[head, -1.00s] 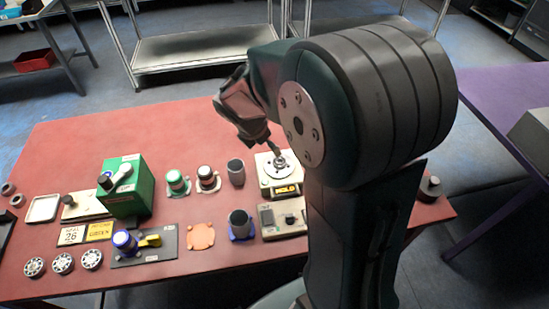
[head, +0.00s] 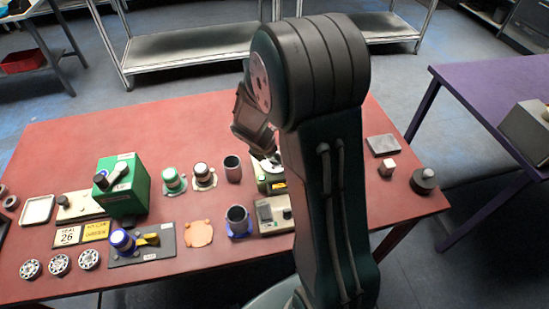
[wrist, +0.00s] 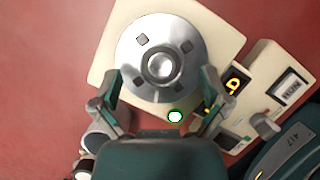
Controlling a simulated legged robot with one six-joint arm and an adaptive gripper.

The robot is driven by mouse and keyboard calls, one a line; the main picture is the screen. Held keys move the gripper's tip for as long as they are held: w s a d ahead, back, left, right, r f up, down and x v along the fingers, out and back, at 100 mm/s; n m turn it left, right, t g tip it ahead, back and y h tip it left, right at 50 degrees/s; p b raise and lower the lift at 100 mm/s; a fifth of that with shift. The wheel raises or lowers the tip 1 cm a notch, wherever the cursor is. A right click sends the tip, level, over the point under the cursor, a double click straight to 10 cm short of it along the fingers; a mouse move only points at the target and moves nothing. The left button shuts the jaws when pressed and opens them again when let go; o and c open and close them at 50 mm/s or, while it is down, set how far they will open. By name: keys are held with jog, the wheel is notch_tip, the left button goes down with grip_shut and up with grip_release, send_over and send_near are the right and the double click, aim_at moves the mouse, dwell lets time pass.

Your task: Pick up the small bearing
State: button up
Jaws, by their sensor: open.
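Three round bearings, pale with dark spots, lie in a row at the table's front left in the head view, left (head: 30,268), middle (head: 60,265) and right (head: 88,259). I cannot tell which thing is the small bearing. A silver disc with a raised ring at its middle (wrist: 160,66) sits on a cream fixture (wrist: 108,42); the disc also shows partly behind my arm in the head view. My gripper (wrist: 160,76) is open over the disc, one finger on each side of its lower part. Nothing is visibly held; contact cannot be told.
A cream device with a dark knob (head: 277,213) stands close in front of the fixture. Cups and flanged parts stand to its left, with a green box (head: 123,187) beyond. A grey block (head: 382,145) and a dark weight (head: 424,181) are at right. Red tabletop lies bare behind.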

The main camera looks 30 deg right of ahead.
jog(key=shift+c, duration=0.3)
jog(key=shift+d, duration=0.1)
grip_shut()
